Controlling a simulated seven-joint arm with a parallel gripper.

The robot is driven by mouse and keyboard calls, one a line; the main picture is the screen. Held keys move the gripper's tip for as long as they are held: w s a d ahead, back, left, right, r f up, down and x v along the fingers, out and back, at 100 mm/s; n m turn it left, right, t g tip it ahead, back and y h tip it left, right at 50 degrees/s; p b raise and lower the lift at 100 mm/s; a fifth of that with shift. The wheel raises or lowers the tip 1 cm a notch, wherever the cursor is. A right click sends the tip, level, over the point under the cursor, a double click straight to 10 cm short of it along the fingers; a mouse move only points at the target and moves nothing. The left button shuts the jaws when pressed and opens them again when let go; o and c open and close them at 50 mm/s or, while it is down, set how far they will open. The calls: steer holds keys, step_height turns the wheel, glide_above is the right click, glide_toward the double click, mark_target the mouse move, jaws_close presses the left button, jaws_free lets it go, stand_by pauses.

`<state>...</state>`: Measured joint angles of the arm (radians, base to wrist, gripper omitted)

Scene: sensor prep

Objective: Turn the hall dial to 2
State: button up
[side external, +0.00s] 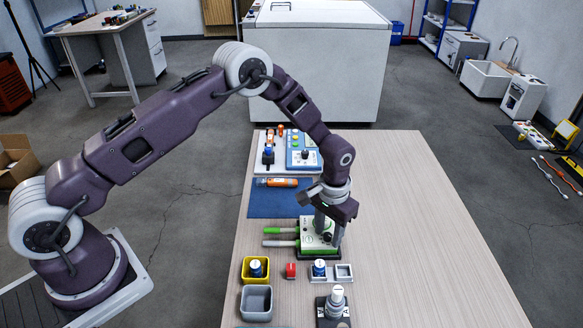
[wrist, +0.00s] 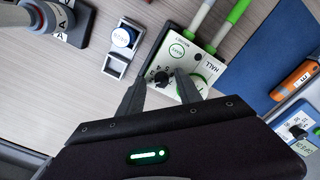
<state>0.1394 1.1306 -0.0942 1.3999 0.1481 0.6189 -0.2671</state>
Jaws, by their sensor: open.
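The white and green hall box (side external: 308,228) sits on the table, with a green rod and a grey rod sticking out to the left. In the wrist view the hall box (wrist: 207,45) carries the word HALL and a black dial (wrist: 163,78) with numbers around it. My gripper (side external: 329,236) points down over the box. In the wrist view my gripper (wrist: 163,76) is open, with the black numbered dial between its fingertips. I cannot tell which number the dial points to.
Behind are a blue mat (side external: 265,205), an orange cylinder (side external: 277,182) and a blue panel (side external: 294,160). The table's right side is clear.

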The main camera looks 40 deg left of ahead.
steer(key=n, duration=0.5)
step_height(320, 180, up, 9)
step_height(320, 180, up, 10)
steer(key=t, duration=0.1)
glide_above(327, 235)
steer(key=s+a, duration=0.2)
steer(key=s, duration=0.1)
steer(key=s+a+r+m+t, duration=0.2)
steer(key=s+a+r, duration=0.2)
steer(key=s+r, duration=0.6)
step_height(327, 235, up, 3)
steer(key=shift+s+r+m, duration=0.1)
steer(key=shift+s+m, duration=0.2)
steer(key=shift+s, duration=0.1)
steer(key=shift+s, duration=0.1)
steer(key=s+a+r+m+t, duration=0.1)
steer(key=s, duration=0.7)
steer(key=s+a+m+t, duration=0.1)
steer(key=s, duration=0.8)
steer(key=shift+a+r+t, duration=0.3)
steer(key=shift+r, duration=0.05)
